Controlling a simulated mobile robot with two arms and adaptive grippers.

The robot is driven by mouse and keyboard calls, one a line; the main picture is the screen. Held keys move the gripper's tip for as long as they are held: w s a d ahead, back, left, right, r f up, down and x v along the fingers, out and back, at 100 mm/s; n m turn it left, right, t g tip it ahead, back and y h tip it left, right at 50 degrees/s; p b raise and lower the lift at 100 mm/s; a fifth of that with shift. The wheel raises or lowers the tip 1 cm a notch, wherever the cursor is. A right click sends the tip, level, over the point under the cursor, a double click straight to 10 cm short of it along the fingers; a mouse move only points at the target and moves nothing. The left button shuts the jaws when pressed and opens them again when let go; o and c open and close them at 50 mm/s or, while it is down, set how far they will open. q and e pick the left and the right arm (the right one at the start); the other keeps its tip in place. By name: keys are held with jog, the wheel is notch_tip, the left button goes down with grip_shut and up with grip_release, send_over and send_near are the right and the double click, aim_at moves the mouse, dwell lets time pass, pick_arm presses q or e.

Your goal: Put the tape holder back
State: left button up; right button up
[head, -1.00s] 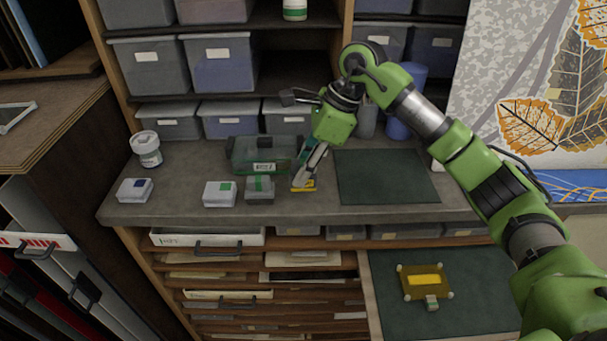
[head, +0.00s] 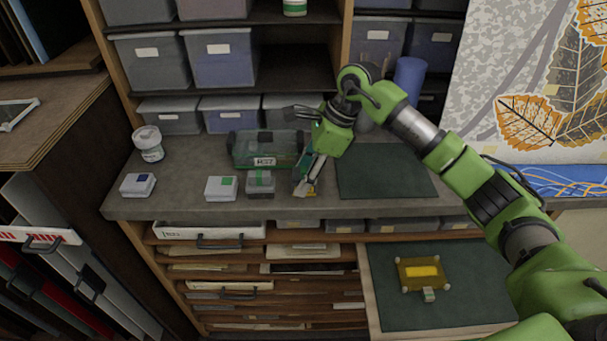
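My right gripper (head: 308,184) points down at the grey counter's front part, just right of a small grey box with a green stripe (head: 260,183). A small dark teal and yellow item (head: 300,187) shows at its fingertips, partly hidden by the fingers. I cannot tell whether this is the tape holder or whether the fingers grip it. A green see-through case with a white label (head: 245,150) stands behind, to the left of the gripper. My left gripper is not in view.
A dark green mat (head: 385,172) lies clear to the right. Two small white boxes, one blue-marked (head: 138,185) and one green-marked (head: 221,188), and a white jar (head: 149,144) stand left. Below, an open drawer holds a yellow framed piece (head: 422,273).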

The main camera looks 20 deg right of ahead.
jog(key=shift+r, duration=0.3)
jog(key=b+v, duration=0.2)
jog(key=v, duration=0.9)
jog(key=shift+d+r, duration=0.2)
jog(key=shift+r, duration=0.15)
jog(key=shift+s, duration=0.1)
